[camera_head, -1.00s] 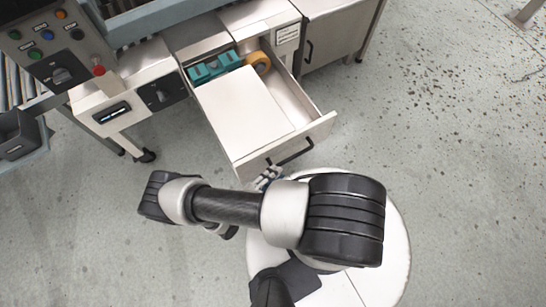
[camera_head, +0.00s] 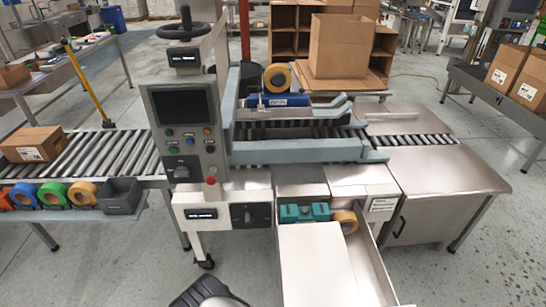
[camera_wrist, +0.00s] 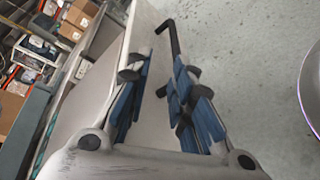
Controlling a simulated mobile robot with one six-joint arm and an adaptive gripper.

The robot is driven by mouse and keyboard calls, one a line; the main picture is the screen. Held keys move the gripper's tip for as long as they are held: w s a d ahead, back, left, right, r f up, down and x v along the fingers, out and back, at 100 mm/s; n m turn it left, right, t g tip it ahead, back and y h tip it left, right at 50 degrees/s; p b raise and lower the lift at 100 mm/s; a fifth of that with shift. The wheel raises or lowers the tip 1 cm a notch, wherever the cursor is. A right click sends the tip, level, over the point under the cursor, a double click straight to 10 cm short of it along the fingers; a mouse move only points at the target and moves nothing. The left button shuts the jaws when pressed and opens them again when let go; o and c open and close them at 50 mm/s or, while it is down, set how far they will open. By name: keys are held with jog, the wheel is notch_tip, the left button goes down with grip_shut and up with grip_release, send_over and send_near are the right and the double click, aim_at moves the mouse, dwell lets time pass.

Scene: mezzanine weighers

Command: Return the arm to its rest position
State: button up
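My gripper (camera_wrist: 160,95) shows in the wrist view with its two blue-padded fingers spread apart and nothing between them. Beyond the fingers is the front of the open drawer (camera_wrist: 140,38) with its black bar handle (camera_wrist: 173,38). I cannot tell whether a finger touches the handle. In the head view only a dark and silver piece of my arm (camera_head: 208,291) shows at the bottom edge; my gripper is outside that view.
The drawer (camera_head: 372,262) stands open below the machine (camera_head: 187,110), with a teal item (camera_head: 303,213) and a tape roll (camera_head: 345,222) inside. A steel cabinet (camera_head: 440,218) stands to its right. Roller conveyor (camera_head: 95,150) runs left. Floor (camera_head: 110,265) at lower left is clear.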

jog(key=w+a+r+m+g+y, duration=0.1)
jog(key=w+r+m+g+y, duration=0.2)
jog(key=r, duration=1.1)
jog(key=w+a+r+m+g+y, duration=0.2)
jog(key=w+r+m+g+y, duration=0.15)
jog(key=r, duration=1.05)
jog(key=s+d+r+t+y, duration=0.1)
jog(key=s+r+t+y, duration=0.1)
jog(key=s+r, duration=0.2)
jog(key=s+d+r+m+t+y, duration=0.1)
jog(key=s+r+t+y, duration=0.2)
jog(key=r, duration=0.7)
jog(key=s+d+r+m+t+y, duration=0.1)
jog(key=s+d+r+t+y, duration=0.1)
jog(key=s+r, duration=0.3)
notch_tip(320, 180, up, 3)
jog(key=shift+s+f+y, duration=0.1)
jog(key=shift+s+y, duration=0.25)
jog(key=shift+s, duration=0.05)
